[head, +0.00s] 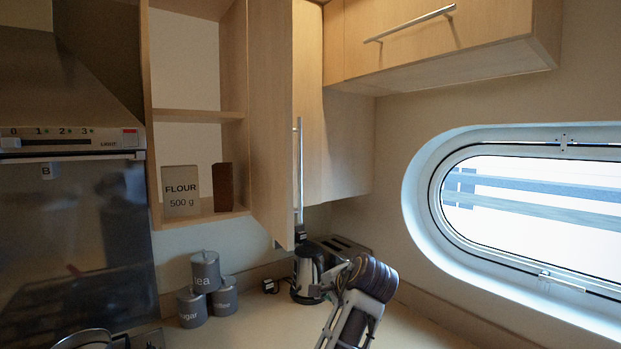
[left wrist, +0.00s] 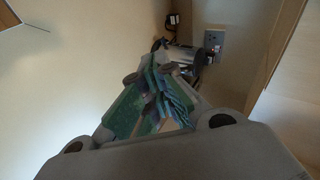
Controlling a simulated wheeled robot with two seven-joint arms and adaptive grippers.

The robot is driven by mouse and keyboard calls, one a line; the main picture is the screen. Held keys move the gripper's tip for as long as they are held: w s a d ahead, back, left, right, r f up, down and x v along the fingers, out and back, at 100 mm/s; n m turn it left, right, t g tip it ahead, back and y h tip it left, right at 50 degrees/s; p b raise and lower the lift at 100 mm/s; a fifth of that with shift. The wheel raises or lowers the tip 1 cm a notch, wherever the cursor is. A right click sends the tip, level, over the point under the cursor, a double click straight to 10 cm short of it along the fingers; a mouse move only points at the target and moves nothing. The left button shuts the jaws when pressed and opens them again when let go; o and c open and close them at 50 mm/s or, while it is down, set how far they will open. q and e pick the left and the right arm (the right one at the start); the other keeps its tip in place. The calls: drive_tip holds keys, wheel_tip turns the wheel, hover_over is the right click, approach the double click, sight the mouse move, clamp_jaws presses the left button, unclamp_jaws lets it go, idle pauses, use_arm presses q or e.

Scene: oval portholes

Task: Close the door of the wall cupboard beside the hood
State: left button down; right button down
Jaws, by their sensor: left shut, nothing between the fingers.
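The wall cupboard (head: 198,116) to the right of the hood (head: 65,95) stands open in the head view. Its door (head: 270,110) sticks out toward me, with the inner face showing and the upright bar handle (head: 299,170) on the far right side. One of my arms rises at the lower middle, right of the door's lower edge; its fingers cannot be made out there. In the left wrist view my left gripper (left wrist: 160,95) is shut and empty, its green-padded fingers together. A wooden panel (left wrist: 272,60) is at the right there, apart from the fingers.
A flour packet (head: 180,190) and a brown box (head: 222,187) stand on the cupboard's bottom shelf. Below are grey canisters (head: 205,272), a kettle (head: 306,268) and a toaster (head: 345,248). Another cupboard (head: 440,40) hangs at the upper right, above an oval porthole (head: 530,205).

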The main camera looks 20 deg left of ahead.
use_arm(q)
drive_tip(key=d+r+t+y, duration=0.1)
drive_tip(key=d+r+y, duration=0.1)
drive_tip(key=r, duration=0.9)
drive_tip(key=d+r+t+y, duration=0.1)
drive_tip(key=d+r+y, duration=0.15)
drive_tip(key=r, duration=0.85)
drive_tip(key=s+d+r+y, duration=0.2)
drive_tip(key=s+r, duration=0.2)
drive_tip(key=r, duration=0.4)
drive_tip(key=s+d+r+n+y, duration=0.1)
drive_tip(key=s+d+r, duration=0.2)
drive_tip(key=r, duration=0.6)
drive_tip(key=shift+s+r+g+y, duration=0.15)
drive_tip(key=shift+s+g+y, duration=0.25)
drive_tip(key=shift+s, duration=0.4)
drive_tip(key=shift+w+a, duration=0.1)
drive_tip(key=shift+a, duration=0.05)
drive_tip(key=w+a+p, duration=0.2)
drive_tip(key=a, duration=0.9)
drive_tip(key=shift+w+p, duration=0.15)
drive_tip(key=shift+p, duration=0.15)
drive_tip(key=shift+a, duration=0.2)
